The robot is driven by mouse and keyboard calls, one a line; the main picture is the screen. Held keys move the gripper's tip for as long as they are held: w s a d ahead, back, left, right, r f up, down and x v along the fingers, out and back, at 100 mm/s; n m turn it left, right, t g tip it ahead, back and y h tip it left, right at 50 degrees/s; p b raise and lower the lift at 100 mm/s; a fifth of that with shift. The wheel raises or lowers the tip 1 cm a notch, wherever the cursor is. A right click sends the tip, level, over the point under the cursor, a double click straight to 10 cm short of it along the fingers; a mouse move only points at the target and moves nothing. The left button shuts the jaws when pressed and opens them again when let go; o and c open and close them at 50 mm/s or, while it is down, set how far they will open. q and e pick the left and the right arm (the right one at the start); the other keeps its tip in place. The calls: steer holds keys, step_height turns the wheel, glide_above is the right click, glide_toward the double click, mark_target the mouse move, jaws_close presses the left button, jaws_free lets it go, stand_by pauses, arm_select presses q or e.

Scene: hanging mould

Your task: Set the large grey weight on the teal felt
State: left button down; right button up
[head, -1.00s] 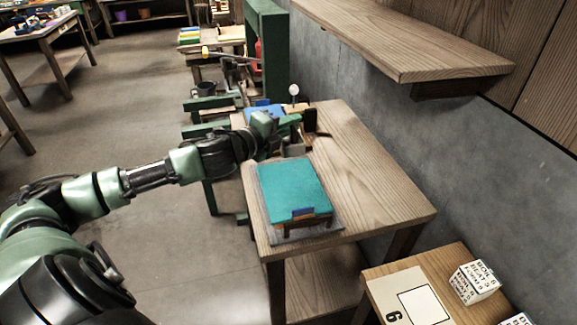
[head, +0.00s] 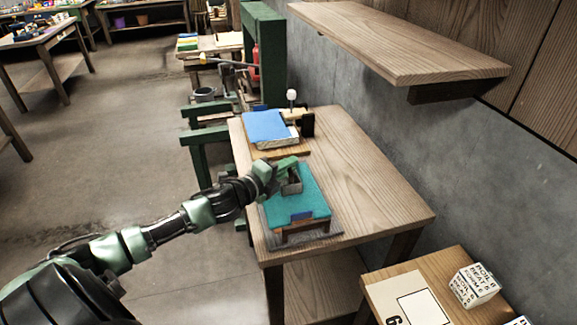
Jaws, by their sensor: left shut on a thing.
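The teal felt (head: 309,203) lies on top of a mould block on a grey board, on the wooden table. My left gripper (head: 287,168) comes in from the left and is shut on the large grey weight (head: 292,186), a small dark-grey block. The weight is over the back left part of the felt. I cannot tell whether its underside touches the felt. The gripper's fingers partly hide the weight. My right gripper is not in view.
A blue sheet (head: 266,126) on a pale stack lies at the back of the table, beside a dark block and a white knob (head: 291,95). A wooden shelf (head: 400,45) juts from the wall above. The table's right side is clear. A white lettered box (head: 474,285) stands front right.

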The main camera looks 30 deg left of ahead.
arm_select(q)
steer(key=c, duration=1.5)
jaws_free()
steer(key=shift+o, duration=0.2)
steer(key=shift+s+r, duration=0.1)
steer(key=shift+r, duration=0.05)
steer(key=shift+s, duration=0.35)
steer(key=v, duration=1.1)
steer(key=shift+b, duration=0.4)
steer(key=shift+s, duration=0.1)
